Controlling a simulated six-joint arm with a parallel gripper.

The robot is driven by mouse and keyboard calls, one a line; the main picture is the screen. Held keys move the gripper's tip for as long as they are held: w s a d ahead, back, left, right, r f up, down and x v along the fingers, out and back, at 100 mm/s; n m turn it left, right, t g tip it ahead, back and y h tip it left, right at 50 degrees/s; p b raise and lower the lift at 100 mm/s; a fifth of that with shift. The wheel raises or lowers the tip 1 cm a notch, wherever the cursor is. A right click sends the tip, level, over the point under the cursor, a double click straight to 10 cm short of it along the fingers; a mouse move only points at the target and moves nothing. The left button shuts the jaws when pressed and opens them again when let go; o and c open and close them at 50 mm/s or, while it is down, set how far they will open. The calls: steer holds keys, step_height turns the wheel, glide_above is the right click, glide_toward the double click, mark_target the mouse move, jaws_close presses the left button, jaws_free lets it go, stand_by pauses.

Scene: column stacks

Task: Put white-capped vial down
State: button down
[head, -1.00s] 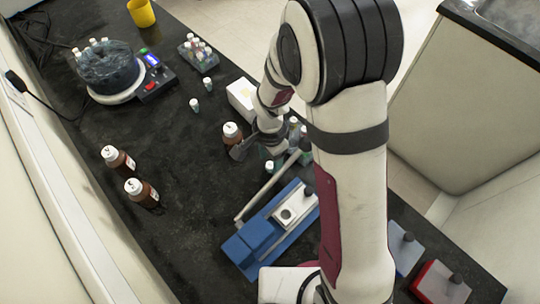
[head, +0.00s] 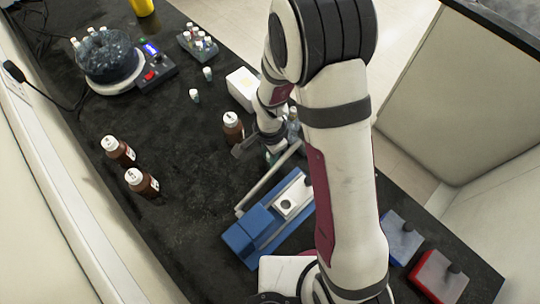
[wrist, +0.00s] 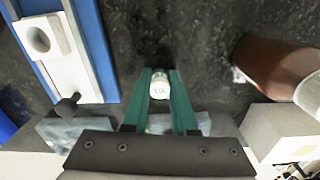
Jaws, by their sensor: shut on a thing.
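The white-capped vial (wrist: 159,88) is between the green fingers of my gripper (wrist: 159,76) in the wrist view, seen from above with its cap towards the camera. My gripper is shut on it, over the dark bench. Whether the vial's base touches the bench cannot be told. In the head view my wrist hides most of the gripper and the vial, between a brown bottle (head: 232,130) and the blue device (head: 252,238). That bottle also shows at the right of the wrist view (wrist: 280,68).
A white box (head: 242,88) stands behind the gripper. Two loose vials (head: 194,95) (head: 207,73), a vial rack (head: 197,41) and a round-topped device (head: 107,60) stand farther back. Two brown bottles (head: 117,152) (head: 141,183) stand left. The bench's middle is clear.

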step_height(320, 180, up, 9)
steer(key=shift+w+r, duration=0.1)
steer(key=shift+w, duration=0.05)
steer(key=w+d+r+m, duration=0.1)
steer(key=w+d+r, duration=0.25)
steer(key=w, duration=0.45)
steer(key=w+d+r, duration=0.3)
steer(key=w+r, duration=0.2)
steer(key=w, duration=0.3)
glide_above(253, 88)
step_height(253, 88, down, 6)
steer(key=shift+s+d+f, duration=0.1)
steer(key=shift+f, duration=0.15)
step_height(253, 88, down, 3)
steer(key=shift+f, duration=0.5)
